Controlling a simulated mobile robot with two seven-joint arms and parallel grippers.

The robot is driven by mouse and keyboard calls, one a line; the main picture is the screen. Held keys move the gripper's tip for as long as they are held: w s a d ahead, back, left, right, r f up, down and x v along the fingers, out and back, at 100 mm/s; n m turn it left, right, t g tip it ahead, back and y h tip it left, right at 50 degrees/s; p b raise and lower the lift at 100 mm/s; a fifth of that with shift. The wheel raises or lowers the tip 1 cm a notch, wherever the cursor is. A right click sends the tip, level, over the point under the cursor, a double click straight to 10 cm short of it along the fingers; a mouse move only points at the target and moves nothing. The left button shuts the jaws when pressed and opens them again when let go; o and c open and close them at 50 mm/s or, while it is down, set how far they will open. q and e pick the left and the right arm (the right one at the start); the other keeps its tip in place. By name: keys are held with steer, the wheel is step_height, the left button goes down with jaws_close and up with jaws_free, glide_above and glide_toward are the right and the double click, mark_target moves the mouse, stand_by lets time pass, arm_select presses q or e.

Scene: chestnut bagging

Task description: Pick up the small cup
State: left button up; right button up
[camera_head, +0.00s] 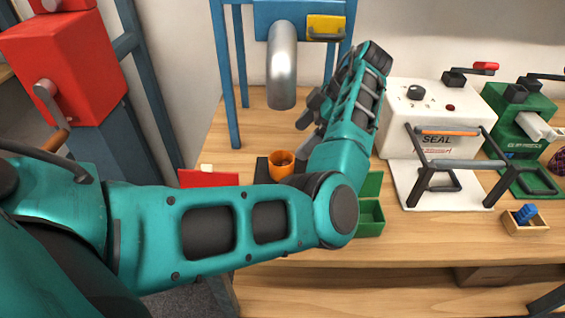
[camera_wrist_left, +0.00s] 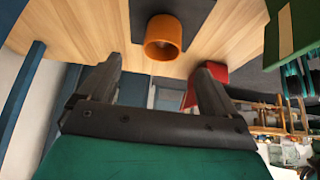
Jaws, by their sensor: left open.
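The small cup (camera_head: 281,165) is orange and stands on a dark mat (camera_head: 262,170) on the wooden table, left of my left forearm. In the left wrist view the cup (camera_wrist_left: 164,37) shows beyond the fingertips, roughly midway between them. My left gripper (camera_head: 308,118) is above the table, up and to the right of the cup in the head view. Its two fingers are spread apart in the left wrist view (camera_wrist_left: 155,80), with nothing between them and not touching the cup. My right gripper does not show.
A silver spout (camera_head: 282,65) on a blue stand hangs behind the cup. A green box (camera_head: 370,215) is partly hidden by my arm. A red item (camera_head: 208,178) lies left of the mat. A white SEAL machine (camera_head: 437,118) stands at the right.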

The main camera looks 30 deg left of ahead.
mark_target(277, 163)
arm_select(q)
steer(key=x, duration=1.1)
steer(key=shift+s+r, duration=0.2)
steer(key=shift+s, duration=0.05)
steer(key=c, duration=1.5)
steer(key=shift+c, duration=0.4)
steer(key=shift+r, duration=0.15)
